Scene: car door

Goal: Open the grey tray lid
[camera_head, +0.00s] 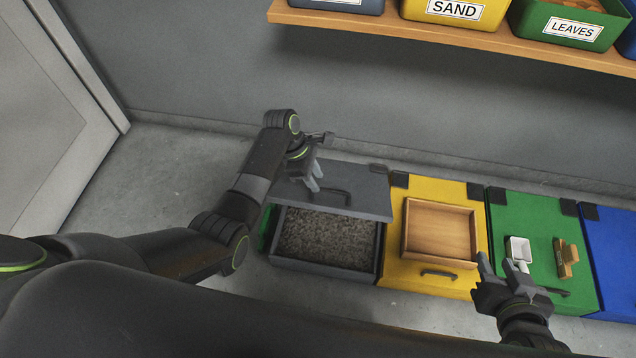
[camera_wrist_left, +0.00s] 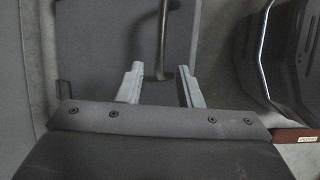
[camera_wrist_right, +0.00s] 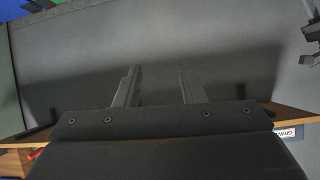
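The grey tray (camera_head: 325,238) sits at the left end of a row of coloured bins and shows gravel inside. Its grey lid (camera_head: 365,200) is raised and tilted back, uncovering the gravel. A dark bar handle (camera_head: 340,194) is on the lid and also shows in the left wrist view (camera_wrist_left: 163,40). My left gripper (camera_head: 315,176) is at the lid, beside the handle. Its fingers (camera_wrist_left: 160,72) are apart, with the handle's end near the right finger; contact cannot be told. My right gripper (camera_head: 500,263) is over the front of the green bin, its fingers (camera_wrist_right: 158,72) apart and empty.
A wooden tray (camera_head: 438,230) lies on the yellow bin lid (camera_head: 395,265). A white scoop (camera_head: 519,247) and a wooden brush (camera_head: 565,258) lie on the green lid (camera_head: 540,225). A blue bin (camera_head: 610,265) is at right. A wooden shelf (camera_head: 450,37) with labelled boxes is above.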

